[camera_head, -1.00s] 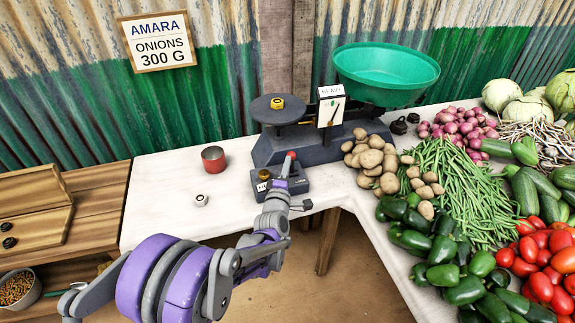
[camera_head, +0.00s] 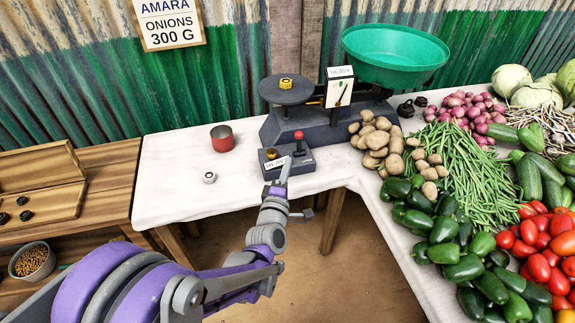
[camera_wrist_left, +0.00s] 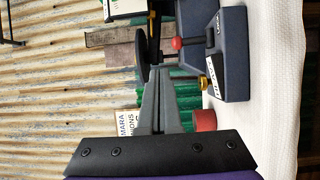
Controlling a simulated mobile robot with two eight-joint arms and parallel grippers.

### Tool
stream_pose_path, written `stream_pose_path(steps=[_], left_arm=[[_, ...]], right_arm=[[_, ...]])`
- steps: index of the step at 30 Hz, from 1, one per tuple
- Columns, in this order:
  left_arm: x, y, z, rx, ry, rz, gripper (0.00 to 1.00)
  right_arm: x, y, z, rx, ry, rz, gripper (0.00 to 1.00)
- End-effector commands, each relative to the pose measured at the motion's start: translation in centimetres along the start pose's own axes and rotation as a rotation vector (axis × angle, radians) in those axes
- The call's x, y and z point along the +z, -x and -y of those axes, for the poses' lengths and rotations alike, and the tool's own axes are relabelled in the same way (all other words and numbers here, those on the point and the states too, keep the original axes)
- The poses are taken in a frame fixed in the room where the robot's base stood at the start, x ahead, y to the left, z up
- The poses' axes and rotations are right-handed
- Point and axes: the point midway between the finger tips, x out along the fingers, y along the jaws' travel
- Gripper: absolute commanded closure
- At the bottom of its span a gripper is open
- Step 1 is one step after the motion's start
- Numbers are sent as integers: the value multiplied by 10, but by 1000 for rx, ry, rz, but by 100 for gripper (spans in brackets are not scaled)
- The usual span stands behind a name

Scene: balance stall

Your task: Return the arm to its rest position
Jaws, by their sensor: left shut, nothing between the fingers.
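My left arm comes in from the lower left, with purple and grey links. Its gripper (camera_head: 284,172) is shut and empty in front of a small dark box (camera_head: 302,165) at the table's front edge. The box has a red-knobbed lever (camera_head: 298,136), a brass knob (camera_head: 271,153) and a label that seems to read HEAVY. The fingers look apart from the box. My right gripper is not in view.
A balance scale (camera_head: 318,125) with a dark plate (camera_head: 288,91) and green pan (camera_head: 395,55) stands behind. A red cup (camera_head: 222,138) and a small white-ringed item (camera_head: 209,178) sit on the white table (camera_head: 170,185). Potatoes (camera_head: 376,140), beans and peppers crowd the right.

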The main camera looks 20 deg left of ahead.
Motion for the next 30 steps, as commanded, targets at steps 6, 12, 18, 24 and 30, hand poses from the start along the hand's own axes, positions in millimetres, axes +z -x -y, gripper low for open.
stream_pose_path(steps=[6, 12, 18, 24, 30], left_arm=[[0, 0, 0, -1, -1, 1, 100], [11, 14, -2, -81, -138, 73, 100], [30, 74, 12, -307, -551, 306, 100], [24, 162, 41, -532, -965, 582, 100], [3, 241, 66, -699, -1242, 817, 100]], right_arm=[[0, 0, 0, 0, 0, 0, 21], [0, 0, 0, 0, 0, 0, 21], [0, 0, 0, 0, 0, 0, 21], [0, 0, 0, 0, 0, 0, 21], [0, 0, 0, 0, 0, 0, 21]])
